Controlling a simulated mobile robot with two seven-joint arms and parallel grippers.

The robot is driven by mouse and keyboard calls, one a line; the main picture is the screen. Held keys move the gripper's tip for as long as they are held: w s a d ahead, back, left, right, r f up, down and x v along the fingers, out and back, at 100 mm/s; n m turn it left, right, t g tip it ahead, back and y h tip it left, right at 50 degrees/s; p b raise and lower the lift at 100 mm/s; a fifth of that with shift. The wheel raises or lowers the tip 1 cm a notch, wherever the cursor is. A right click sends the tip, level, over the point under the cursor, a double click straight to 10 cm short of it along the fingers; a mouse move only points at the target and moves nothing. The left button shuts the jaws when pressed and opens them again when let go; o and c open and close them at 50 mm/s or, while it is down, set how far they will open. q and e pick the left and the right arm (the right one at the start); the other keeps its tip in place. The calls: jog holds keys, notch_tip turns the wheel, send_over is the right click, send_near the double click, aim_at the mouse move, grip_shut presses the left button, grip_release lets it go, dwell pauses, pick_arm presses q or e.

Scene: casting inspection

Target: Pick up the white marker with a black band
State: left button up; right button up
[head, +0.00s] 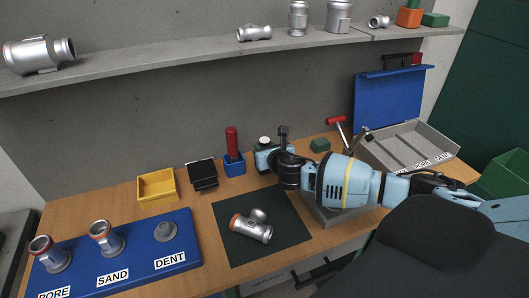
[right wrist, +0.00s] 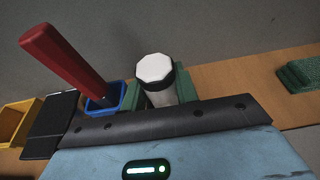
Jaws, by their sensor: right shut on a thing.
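The white marker with a black band (right wrist: 155,70) stands between the green fingers of my right gripper (right wrist: 160,93) in the right wrist view. Its white faceted end faces the camera, with the black band just below it. The gripper is shut on it. The lower part of the marker is hidden behind the gripper body. In the head view my right gripper (head: 267,156) is at the back of the table, right of the blue cup, and the marker's white end (head: 264,141) shows on top. I cannot tell whether the marker touches the table. My left gripper is not in view.
A blue cup (head: 235,166) with a red-handled tool (head: 232,141) stands close left of the gripper. A black stand (head: 202,175) and yellow bin (head: 157,187) are further left. A pipe casting (head: 252,227) lies on the dark mat (head: 287,236). A green block (head: 320,145) is to the right.

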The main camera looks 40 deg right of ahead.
jog(key=shift+c, duration=0.5)
notch_tip(320, 180, up, 9)
jog(key=shift+f+p, duration=0.1)
jog(key=shift+p, duration=0.8)
jog(key=shift+r, duration=0.65)
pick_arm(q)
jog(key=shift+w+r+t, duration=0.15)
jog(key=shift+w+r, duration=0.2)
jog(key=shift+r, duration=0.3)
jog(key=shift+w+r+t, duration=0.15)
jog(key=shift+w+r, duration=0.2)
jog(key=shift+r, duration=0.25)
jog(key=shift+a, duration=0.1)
pick_arm(e)
jog(key=o, duration=0.4)
grip_shut()
